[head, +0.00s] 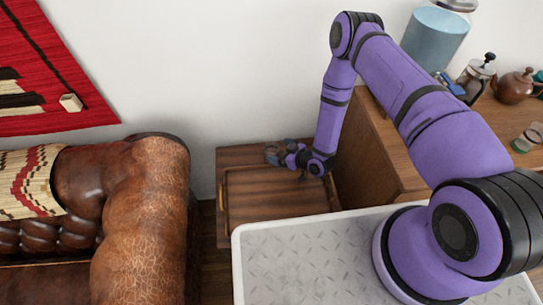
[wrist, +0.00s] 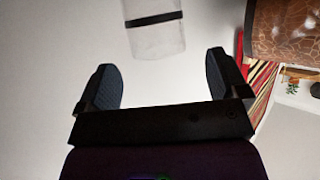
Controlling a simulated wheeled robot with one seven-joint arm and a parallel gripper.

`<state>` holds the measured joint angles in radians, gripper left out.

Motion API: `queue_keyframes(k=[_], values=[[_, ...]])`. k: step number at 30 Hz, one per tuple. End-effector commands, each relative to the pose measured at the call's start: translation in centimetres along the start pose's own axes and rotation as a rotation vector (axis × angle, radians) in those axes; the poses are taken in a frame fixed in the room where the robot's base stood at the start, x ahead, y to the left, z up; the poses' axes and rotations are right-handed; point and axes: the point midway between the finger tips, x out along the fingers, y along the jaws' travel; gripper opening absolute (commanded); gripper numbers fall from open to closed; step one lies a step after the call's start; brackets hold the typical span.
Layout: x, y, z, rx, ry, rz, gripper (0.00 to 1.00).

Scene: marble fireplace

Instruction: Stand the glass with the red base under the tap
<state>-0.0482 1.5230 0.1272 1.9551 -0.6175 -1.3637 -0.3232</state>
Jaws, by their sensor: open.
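My gripper (head: 277,153) is open over the low wooden table with a tray-like top (head: 262,200) in the head view. In the wrist view its two dark fingers are spread apart (wrist: 164,78), with nothing between them. A clear, glass-like object with a dark band (wrist: 156,40) shows just beyond the fingertips, cut off by the top edge. I cannot tell its base colour. A glass with a green base (head: 527,137) stands on the wooden cabinet at the right. I make out no red-based glass and no clear tap; the blue-filled dispenser (head: 435,38) stands on the cabinet.
A glass jar (head: 474,78) and a copper teapot (head: 513,88) stand on the cabinet (head: 385,140), whose side is close right of my gripper. A brown leather sofa (head: 145,215) is at the left. The white wall (head: 230,70) is behind.

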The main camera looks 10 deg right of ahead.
Motion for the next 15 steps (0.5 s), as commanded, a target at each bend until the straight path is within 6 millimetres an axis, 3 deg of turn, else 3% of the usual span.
queue_keyframes(k=[15], values=[[5.3, 0.3, -0.1, 0.000, 0.000, 0.000, 0.92]])
